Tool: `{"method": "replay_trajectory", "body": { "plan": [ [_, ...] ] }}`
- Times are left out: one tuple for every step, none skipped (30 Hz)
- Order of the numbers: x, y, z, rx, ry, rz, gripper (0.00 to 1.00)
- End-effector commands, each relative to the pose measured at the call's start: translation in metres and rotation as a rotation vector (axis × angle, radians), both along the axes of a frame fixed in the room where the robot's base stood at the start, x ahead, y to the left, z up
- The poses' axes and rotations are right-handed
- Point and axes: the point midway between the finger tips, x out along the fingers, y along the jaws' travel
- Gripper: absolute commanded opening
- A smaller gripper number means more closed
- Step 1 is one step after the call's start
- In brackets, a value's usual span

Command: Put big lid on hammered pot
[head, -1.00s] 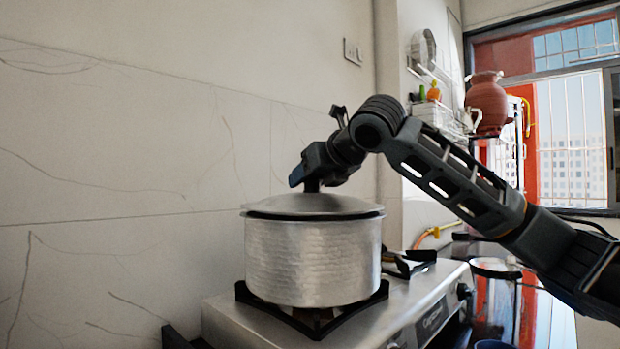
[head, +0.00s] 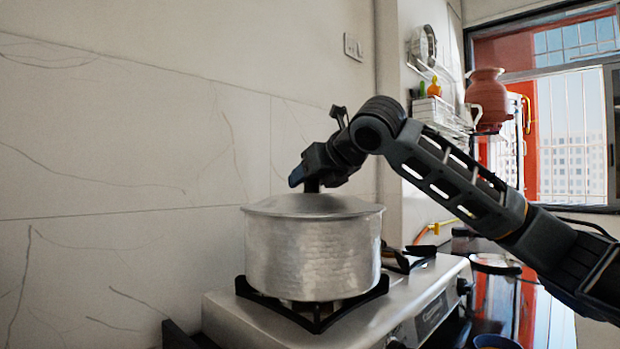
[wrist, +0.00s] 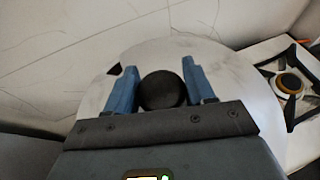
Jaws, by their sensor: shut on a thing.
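The hammered pot (head: 312,258) is a silver pot with a dimpled side, standing upright on the stove's left burner. The big lid (head: 312,206) is a shallow grey metal disc at the pot's mouth, and it looks level with the rim. My gripper (head: 310,185) is above the middle of the lid, pointing down. In the wrist view my gripper's blue fingers (wrist: 160,88) are on both sides of the lid's round black knob (wrist: 161,90), shut on it. The lid (wrist: 225,85) hides the pot's opening in that view.
The steel stove (head: 385,310) has a free second burner (wrist: 289,84) to the right. A tiled wall (head: 130,150) is close behind the pot. A clay pot (head: 487,100) stands on a shelf at the back right.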

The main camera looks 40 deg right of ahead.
Motion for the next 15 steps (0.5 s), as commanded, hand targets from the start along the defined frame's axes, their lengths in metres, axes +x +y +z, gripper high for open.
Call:
{"method": "replay_trajectory", "body": {
  "plan": [
    [-0.0001,-0.0004,-0.0014,0.002,0.002,-0.001,0.09],
    [-0.0001,-0.0004,-0.0017,0.002,0.002,-0.001,0.09],
    [-0.0001,-0.0004,-0.0023,0.002,0.002,-0.001,0.09],
    [-0.0001,-0.0005,-0.0027,0.002,0.003,-0.002,0.09],
    [-0.0001,-0.0005,-0.0031,0.002,0.003,-0.002,0.09],
    [-0.0001,-0.0005,-0.0037,0.002,0.003,-0.002,0.09],
    [-0.0002,-0.0005,-0.0041,0.002,0.004,-0.002,0.09],
    [-0.0001,-0.0004,-0.0044,0.002,0.004,-0.002,0.09],
    [0.0,-0.0004,-0.0049,0.003,0.005,-0.002,0.09],
    [-0.0001,-0.0004,-0.0052,0.003,0.005,-0.002,0.09],
    [0.0,-0.0004,-0.0054,0.002,0.006,-0.001,0.09],
    [-0.0001,-0.0004,-0.0058,0.002,0.007,-0.001,0.09],
    [-0.0001,-0.0004,-0.0061,0.002,0.007,-0.001,0.09],
    [-0.0002,-0.0004,-0.0062,0.002,0.008,-0.001,0.09],
    [-0.0001,-0.0004,-0.0065,0.002,0.008,-0.001,0.55]
  ]
}}
